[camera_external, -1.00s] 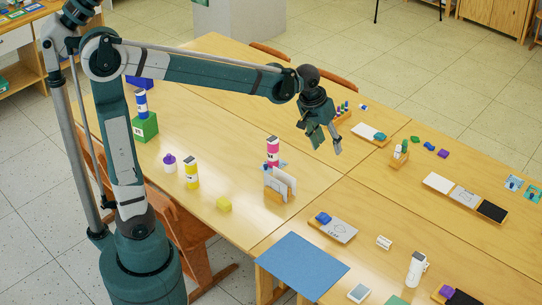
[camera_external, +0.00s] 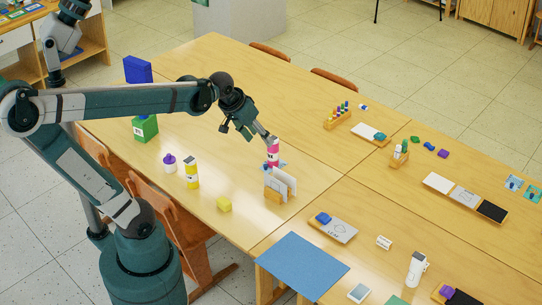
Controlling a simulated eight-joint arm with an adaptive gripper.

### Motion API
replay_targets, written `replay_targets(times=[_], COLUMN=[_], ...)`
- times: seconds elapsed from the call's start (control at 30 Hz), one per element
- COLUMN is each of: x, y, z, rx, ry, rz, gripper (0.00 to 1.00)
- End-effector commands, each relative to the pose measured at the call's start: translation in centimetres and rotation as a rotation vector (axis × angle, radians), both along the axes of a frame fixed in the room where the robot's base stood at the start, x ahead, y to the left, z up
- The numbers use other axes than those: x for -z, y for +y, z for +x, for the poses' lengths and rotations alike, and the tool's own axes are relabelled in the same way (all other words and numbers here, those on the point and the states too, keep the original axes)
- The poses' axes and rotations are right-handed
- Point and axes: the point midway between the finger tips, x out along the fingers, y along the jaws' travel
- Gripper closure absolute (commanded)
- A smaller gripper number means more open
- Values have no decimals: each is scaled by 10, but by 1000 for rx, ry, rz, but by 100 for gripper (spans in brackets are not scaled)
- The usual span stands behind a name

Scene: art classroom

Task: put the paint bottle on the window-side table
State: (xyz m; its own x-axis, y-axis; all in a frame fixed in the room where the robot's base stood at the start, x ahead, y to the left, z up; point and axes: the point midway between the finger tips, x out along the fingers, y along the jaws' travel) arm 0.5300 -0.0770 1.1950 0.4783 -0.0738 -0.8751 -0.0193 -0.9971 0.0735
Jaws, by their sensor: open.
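Several bottles that could be the paint bottle stand on the wooden tables. A pink bottle (camera_external: 273,155) with a white band stands upright behind a holder with white cards (camera_external: 280,184). A yellow bottle (camera_external: 192,175) and a small white bottle with a purple cap (camera_external: 170,164) stand to the left. A blue bottle on a green block (camera_external: 145,129) is mostly hidden by my arm. My gripper (camera_external: 247,131) is open and empty, tilted down, one finger close to the pink bottle's top; I cannot tell if they touch. No window shows; which table is window-side is unclear.
A blue mat (camera_external: 302,266), trays and a white bottle (camera_external: 417,269) are on the right-hand tables. Chairs (camera_external: 172,221) stand at the near edge. The left table's back middle is clear.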

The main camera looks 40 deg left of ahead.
Motion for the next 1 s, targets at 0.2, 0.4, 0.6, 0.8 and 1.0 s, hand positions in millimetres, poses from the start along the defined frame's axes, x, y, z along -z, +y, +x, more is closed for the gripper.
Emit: replay_targets(times=[0.2,0.4,0.6,0.8,1.0], x=[12,26,38,43,43], y=[32,56,72,77,77], z=[-35,-65,-84,-92,-92], rx=[-11,-18,-23,-23,-24], ry=[-44,-83,-110,-121,-121], rz=[21,45,64,72,73], gripper=[53,53,53,53,53])
